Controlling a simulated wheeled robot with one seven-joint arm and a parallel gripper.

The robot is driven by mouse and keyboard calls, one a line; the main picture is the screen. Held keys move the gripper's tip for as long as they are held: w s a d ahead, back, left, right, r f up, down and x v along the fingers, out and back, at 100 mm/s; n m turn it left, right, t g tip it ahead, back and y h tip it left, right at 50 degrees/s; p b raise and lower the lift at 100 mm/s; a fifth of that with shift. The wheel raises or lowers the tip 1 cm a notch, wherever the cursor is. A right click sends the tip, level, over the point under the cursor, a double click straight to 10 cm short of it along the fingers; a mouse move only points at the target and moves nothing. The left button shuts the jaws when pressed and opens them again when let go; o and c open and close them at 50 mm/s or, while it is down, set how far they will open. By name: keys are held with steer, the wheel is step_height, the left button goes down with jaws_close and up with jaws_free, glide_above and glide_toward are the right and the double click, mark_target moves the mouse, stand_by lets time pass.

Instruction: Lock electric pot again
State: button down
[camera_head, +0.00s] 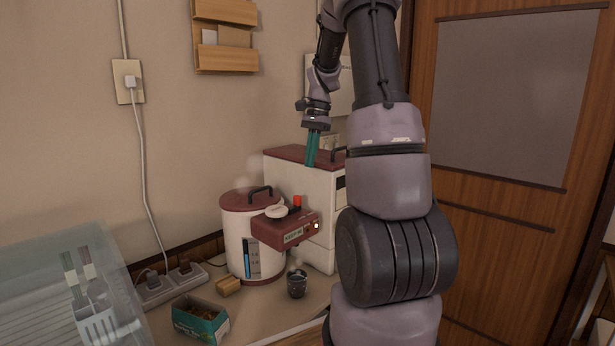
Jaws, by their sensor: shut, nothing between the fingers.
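The electric pot (237,238) is a white cylinder with a dark red lid and a dark handle on top. A dark red front part (286,228) juts out to the right, with a round pale knob (277,212), a red button (297,201) and a small light on it. The lid looks closed; faint steam hangs above the pot. My gripper (312,152) has teal fingers pointing down and is shut and empty. It is above and to the right of the pot, in front of the white box behind. I cannot tell whether the pot is locked.
A white box with a dark red lid (289,155) stands behind the pot. A dark cup (297,284) sits below the pot's front part. A green box (199,322), a small brown block (228,286), a power strip (171,283) and a clear dish dryer (58,285) are to the left.

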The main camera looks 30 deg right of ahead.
mark_target(297, 196)
steer(key=x, duration=0.9)
steer(key=shift+f, duration=0.1)
steer(key=shift+a, duration=0.1)
steer(key=shift+s+a, duration=0.3)
steer(key=shift+a, duration=0.4)
steer(key=shift+s+a, duration=0.25)
steer(key=shift+a, duration=0.45)
